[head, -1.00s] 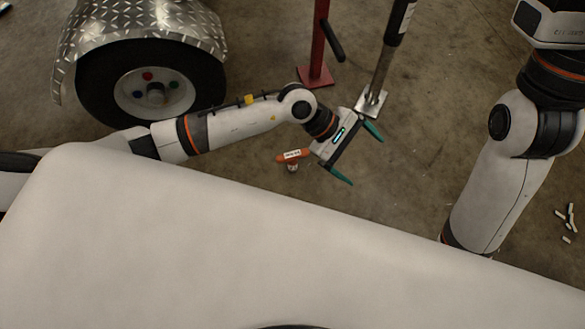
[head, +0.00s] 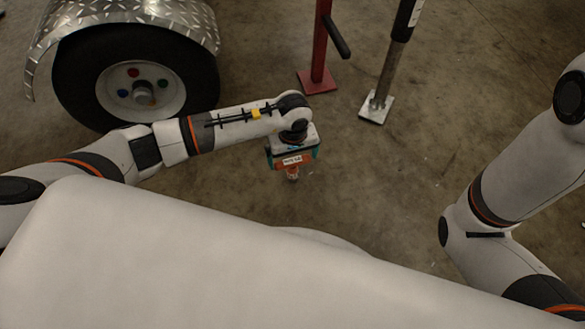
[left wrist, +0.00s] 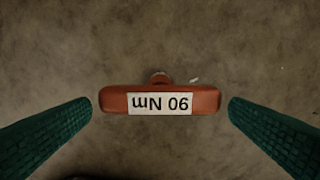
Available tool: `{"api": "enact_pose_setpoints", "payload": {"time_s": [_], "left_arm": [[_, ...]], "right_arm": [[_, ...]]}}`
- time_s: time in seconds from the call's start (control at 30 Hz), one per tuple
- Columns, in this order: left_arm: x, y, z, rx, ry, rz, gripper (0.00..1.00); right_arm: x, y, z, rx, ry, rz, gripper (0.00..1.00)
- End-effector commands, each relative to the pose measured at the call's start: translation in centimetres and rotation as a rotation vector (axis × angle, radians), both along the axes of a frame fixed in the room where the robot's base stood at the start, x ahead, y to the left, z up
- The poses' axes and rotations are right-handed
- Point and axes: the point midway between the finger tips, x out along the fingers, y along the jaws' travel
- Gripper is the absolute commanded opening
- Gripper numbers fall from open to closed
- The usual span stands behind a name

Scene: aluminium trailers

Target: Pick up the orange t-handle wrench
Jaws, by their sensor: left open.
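The orange t-handle wrench (head: 291,162) stands upright on the floor in the head view, its handle crossways on top and its socket end below. In the left wrist view its orange handle (left wrist: 206,99) fills the middle, with a white "90 Nm" label upside down. My left gripper (head: 292,160) is open above the wrench. In the left wrist view its green fingers (left wrist: 160,112) lie either side of the handle's ends, with a small gap at each end. My right arm shows at the right of the head view, but its gripper is out of view.
A wheel (head: 135,80) under a diamond-plate fender (head: 175,12) stands at upper left. A red post (head: 319,55) and a silver jack leg (head: 386,75) stand behind the wrench. The concrete floor right of the wrench is clear.

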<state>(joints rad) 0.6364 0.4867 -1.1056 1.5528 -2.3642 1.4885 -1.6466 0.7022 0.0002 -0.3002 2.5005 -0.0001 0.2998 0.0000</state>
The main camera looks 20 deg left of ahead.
Motion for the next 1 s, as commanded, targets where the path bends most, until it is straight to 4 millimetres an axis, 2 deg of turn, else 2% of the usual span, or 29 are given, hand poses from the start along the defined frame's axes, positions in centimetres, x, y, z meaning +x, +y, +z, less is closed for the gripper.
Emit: {"api": "enact_pose_setpoints", "payload": {"time_s": [0.3,0.4,0.67,0.93,0.97,1.0], "left_arm": [[0.3,0.2,-4.0,-0.002,0.002,0.002,1.0],[0.3,0.2,-5.1,-0.002,0.002,0.001,1.0],[0.3,0.2,-5.0,-0.001,0.001,0.0,1.0],[0.3,0.2,-5.0,-0.001,0.001,0.001,0.57],[0.3,0.2,-5.0,0.0,0.001,0.001,0.53],[0.4,0.2,-4.9,-0.001,-0.001,0.001,0.53]], "right_arm": [[0.0,0.0,-4.0,0.0,0.001,0.0,0.48],[0.0,0.0,-4.8,0.0,0.001,0.0,0.48],[0.0,0.0,-4.7,0.0,0.001,0.0,0.48],[0.0,0.0,-4.7,0.0,0.001,0.0,0.48],[0.0,0.0,-4.7,0.0,0.001,0.0,0.48],[0.0,0.0,-4.6,0.0,0.001,0.0,0.48]]}}
